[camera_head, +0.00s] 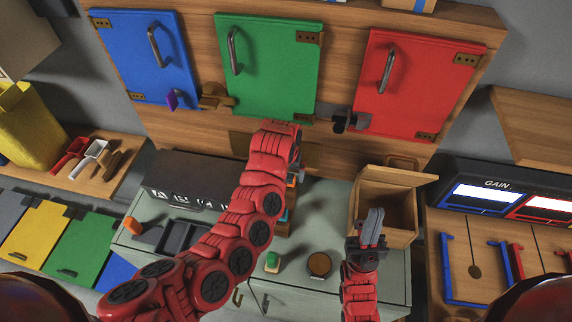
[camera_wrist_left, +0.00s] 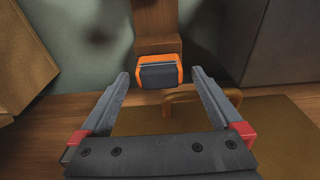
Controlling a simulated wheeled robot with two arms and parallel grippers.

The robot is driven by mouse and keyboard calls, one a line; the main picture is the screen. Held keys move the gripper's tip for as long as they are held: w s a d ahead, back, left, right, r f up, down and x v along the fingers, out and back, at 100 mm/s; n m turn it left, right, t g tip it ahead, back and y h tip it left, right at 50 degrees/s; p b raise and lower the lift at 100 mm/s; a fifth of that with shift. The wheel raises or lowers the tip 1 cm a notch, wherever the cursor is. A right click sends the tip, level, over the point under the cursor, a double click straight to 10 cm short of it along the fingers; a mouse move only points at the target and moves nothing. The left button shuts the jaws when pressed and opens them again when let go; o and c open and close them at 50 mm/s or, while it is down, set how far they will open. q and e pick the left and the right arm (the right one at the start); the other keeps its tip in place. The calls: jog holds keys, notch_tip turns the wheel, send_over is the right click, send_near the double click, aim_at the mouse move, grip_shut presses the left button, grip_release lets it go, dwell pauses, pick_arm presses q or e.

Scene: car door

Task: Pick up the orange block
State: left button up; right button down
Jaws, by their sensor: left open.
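An orange block (camera_wrist_left: 158,64) with a dark grey face shows in the left wrist view, ahead of and between the fingertips of my left gripper (camera_wrist_left: 160,84). The fingers are open, and a gap shows on each side of the block. In the head view, my left forearm hides most of this gripper (camera_head: 298,174). Some orange and blue shows just behind the arm there, partly hidden. Another small orange piece (camera_head: 132,225) lies at the left end of the grey counter (camera_head: 150,203). My right gripper (camera_head: 372,226) looks shut and empty, in front of the open wooden box.
Blue (camera_head: 130,60), green (camera_head: 275,85) and red (camera_head: 408,90) doors stand closed at the back. The wooden box (camera_head: 400,190) is right of centre. A green button (camera_head: 272,261) and a round brown piece (camera_head: 319,264) sit near the counter front. A dark tray (camera_head: 180,236) is at left.

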pick_arm(q)
jog(key=shift+f, duration=0.6)
jog(key=c, duration=1.4)
jog(key=shift+w+r+p, duration=0.15)
jog(key=shift+r+p, duration=0.6)
jog(key=shift+r, duration=0.9)
jog(key=shift+r+p, duration=0.85)
jog(key=shift+r, duration=0.5)
